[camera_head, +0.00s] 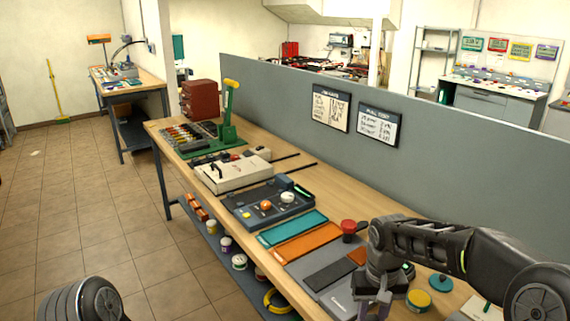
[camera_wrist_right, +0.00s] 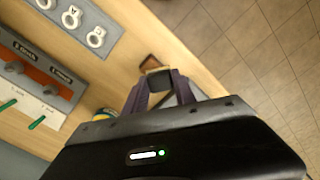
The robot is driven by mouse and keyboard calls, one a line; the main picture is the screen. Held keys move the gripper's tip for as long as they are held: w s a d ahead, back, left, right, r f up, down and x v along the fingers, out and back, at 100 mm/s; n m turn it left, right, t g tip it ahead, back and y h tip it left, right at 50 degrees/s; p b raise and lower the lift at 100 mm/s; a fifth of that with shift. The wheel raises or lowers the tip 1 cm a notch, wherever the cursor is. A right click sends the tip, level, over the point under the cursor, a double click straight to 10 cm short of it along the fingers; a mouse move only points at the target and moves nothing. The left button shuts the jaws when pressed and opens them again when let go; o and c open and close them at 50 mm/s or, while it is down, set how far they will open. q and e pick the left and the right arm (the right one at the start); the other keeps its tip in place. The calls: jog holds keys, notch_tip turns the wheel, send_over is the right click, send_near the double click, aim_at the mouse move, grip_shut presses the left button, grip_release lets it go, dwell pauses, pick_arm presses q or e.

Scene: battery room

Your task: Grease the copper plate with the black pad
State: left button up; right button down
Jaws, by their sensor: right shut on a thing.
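My right gripper (camera_head: 375,305) points down over the near edge of the workbench, at the right in the head view. In the right wrist view its two fingers (camera_wrist_right: 160,88) are shut on a small dark block, which looks like the black pad (camera_wrist_right: 158,78). The fingers hide most of it. A small copper-coloured plate (camera_head: 358,256) lies left of my right arm in the head view, beside a flat dark rectangle (camera_head: 330,275) on a grey tray. A brown patch (camera_wrist_right: 151,62) shows just beyond the fingertips; I cannot tell what it is. My left gripper is not in view.
Left of the grey tray lie an orange mat (camera_head: 306,243) and a teal mat (camera_head: 291,228). A red round-topped item (camera_head: 348,228) stands behind. A yellow-lidded tin (camera_head: 418,299) and a teal disc (camera_head: 441,283) are right of my gripper. A grey partition (camera_head: 450,175) backs the bench.

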aim_at(371, 317)
notch_tip(371, 317, up, 5)
jog(key=shift+r, duration=0.1)
dwell(0.5)
